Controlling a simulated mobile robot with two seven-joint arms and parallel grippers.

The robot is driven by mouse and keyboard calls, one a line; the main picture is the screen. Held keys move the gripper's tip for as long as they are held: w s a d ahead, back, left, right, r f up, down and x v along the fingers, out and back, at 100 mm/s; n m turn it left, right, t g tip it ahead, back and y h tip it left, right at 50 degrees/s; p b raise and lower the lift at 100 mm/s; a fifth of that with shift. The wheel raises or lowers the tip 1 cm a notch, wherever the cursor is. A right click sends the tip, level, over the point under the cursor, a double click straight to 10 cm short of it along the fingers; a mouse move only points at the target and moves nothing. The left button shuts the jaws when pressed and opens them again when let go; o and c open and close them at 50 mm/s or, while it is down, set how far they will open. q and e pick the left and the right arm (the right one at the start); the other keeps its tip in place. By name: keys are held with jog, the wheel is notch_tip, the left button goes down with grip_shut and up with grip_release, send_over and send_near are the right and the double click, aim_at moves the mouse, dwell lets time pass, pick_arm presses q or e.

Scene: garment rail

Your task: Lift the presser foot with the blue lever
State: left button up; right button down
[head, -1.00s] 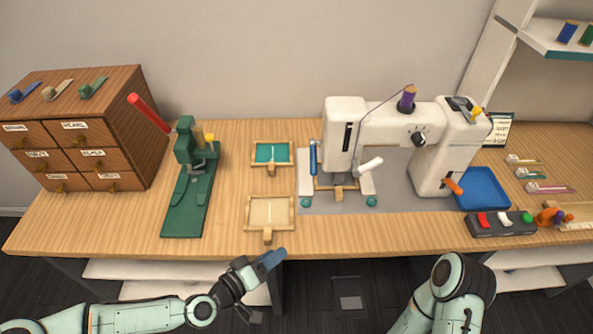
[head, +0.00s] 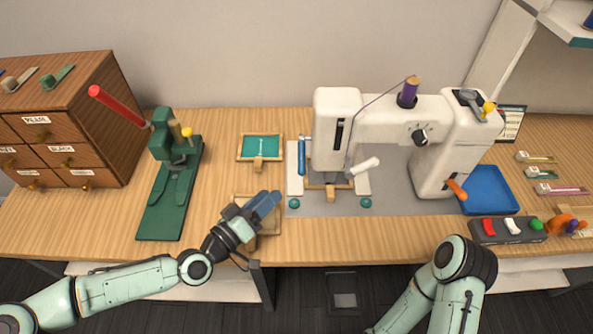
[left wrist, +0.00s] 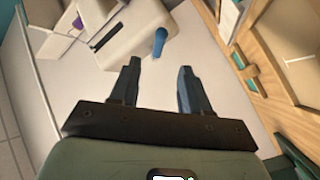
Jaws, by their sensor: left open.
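The blue lever (head: 301,157) stands upright at the left side of the white sewing machine (head: 337,110). It also shows in the left wrist view as a short blue piece (left wrist: 160,42) against the machine's pale body (left wrist: 128,30). My left gripper (head: 268,202) is over the front tan frame, left of and nearer than the lever, not touching it. In the left wrist view its two fingers (left wrist: 159,76) are apart with nothing between them, and the lever shows beyond the gap. The presser foot is too small to make out under the machine head. My right gripper is out of view.
A white handle (head: 366,166) sticks out right of the machine head. A blue tray (head: 489,190) and a switch box (head: 507,229) are at right.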

aim_at(299, 169)
pick_arm(q)
jog(key=b+x, duration=0.1)
jog(key=x, duration=0.9)
jog(key=shift+w+d, duration=0.25)
jog(key=shift+w, duration=0.05)
grip_shut()
